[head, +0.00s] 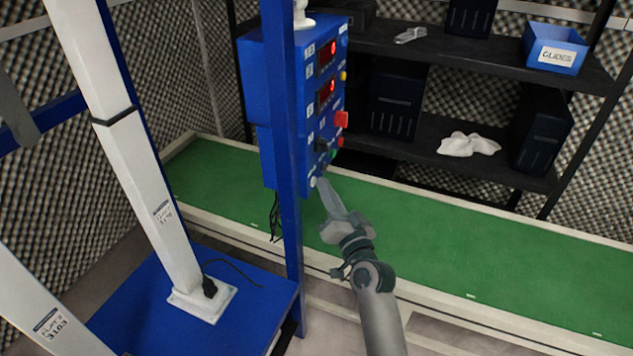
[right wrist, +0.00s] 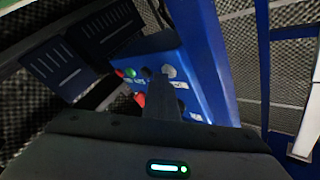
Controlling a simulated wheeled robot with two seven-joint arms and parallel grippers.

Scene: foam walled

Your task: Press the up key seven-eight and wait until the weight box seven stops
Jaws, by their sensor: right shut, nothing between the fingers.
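A blue control box (head: 290,100) stands behind a blue post and carries two red-lit displays (head: 329,88), a red switch (head: 341,119), a dark knob (head: 322,145) and small buttons. A pale round button (head: 313,182) sits at its lower edge; it also shows as a grey disc in the right wrist view (right wrist: 169,71). My right gripper (head: 322,184) is shut and empty, its tip close beside this button. I cannot tell whether they touch. The key labels are too small to read, and I cannot make out weight box seven. My left gripper is not in view.
A green-topped bench (head: 450,245) runs behind my right arm. Dark shelves (head: 450,55) hold a blue bin (head: 553,48) and a white cloth (head: 468,144). A white column (head: 140,160) stands on a blue base at left.

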